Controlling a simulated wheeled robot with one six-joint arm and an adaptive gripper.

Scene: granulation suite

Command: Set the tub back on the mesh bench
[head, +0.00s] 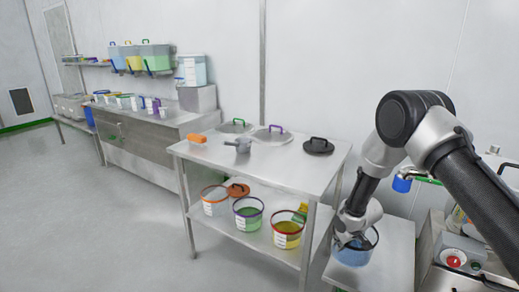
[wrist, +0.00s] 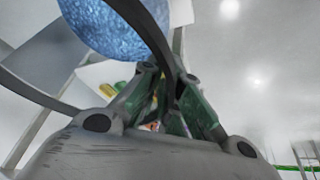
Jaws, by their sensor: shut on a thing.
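A clear tub (head: 352,257) with blue contents and a dark rim is at the lower right in the head view. My gripper (head: 350,238) is at its rim, shut on the tub. In the wrist view the blue granular contents (wrist: 110,25) show at the top, and a dark curved band, rim or handle, runs between my fingers (wrist: 172,95). The tub is over or on a low pale bench (head: 390,262); I cannot tell whether it touches the top. No mesh surface can be made out.
A machine with a red button (head: 453,262) stands at the right. Open floor lies at the left.

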